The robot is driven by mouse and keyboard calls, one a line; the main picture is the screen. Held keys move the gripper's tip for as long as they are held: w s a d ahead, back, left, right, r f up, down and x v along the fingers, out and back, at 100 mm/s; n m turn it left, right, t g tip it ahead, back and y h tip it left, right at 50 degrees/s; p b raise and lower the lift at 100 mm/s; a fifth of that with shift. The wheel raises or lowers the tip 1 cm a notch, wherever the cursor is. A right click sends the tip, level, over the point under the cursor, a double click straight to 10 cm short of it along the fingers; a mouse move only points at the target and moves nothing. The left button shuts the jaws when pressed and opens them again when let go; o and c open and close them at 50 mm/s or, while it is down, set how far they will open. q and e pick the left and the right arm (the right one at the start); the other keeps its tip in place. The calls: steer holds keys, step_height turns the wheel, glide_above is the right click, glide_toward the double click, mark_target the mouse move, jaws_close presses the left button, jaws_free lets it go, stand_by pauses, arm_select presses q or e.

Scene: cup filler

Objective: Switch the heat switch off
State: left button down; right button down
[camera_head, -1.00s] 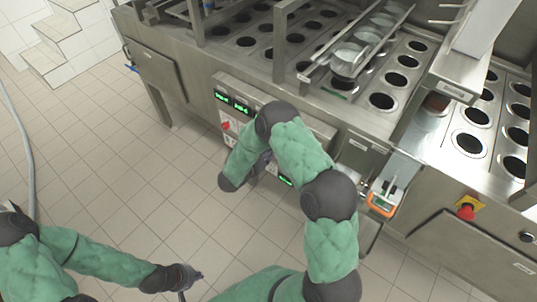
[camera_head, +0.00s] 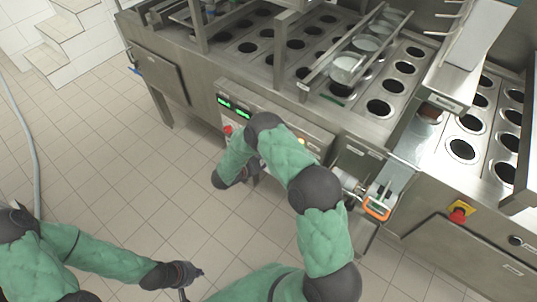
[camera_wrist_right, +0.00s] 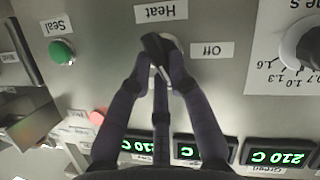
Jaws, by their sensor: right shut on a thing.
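The heat switch (camera_wrist_right: 154,45) is a dark knob on a pale round base, on a grey control panel in the right wrist view. That view is upside down. The "Heat" label (camera_wrist_right: 161,11) is above the knob in the picture and the "Off" label (camera_wrist_right: 212,49) is to its right. My right gripper (camera_wrist_right: 158,66) is shut on the knob, its fingers on either side. In the head view my right arm covers the switch. My left gripper (camera_head: 192,283) is open and empty over the floor, away from the panel.
Beside the switch are a green button (camera_wrist_right: 61,52), a red one (camera_wrist_right: 98,117) and a large dial (camera_wrist_right: 303,47). Green temperature displays (camera_wrist_right: 276,153) lie close to my fingers. A red stop button (camera_head: 459,215) is farther right.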

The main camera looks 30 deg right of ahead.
steer(key=shift+w+a+f+n+g+h+b, duration=0.2)
steer(key=shift+n+g+h+b, duration=0.45)
steer(key=shift+n, duration=1)
steer(key=shift+w+f+n+g+h+b, duration=0.3)
steer(key=shift+n+h, duration=0.5)
steer(key=shift+n, duration=0.9)
steer(key=shift+w+a+f+n+g+h+b, duration=0.15)
steer(key=shift+n+g+h+b, duration=0.45)
steer(key=shift+n, duration=1.05)
steer(key=c, duration=1.1)
jaws_free()
steer(key=shift+c, duration=0.2)
steer(key=a, duration=1.2)
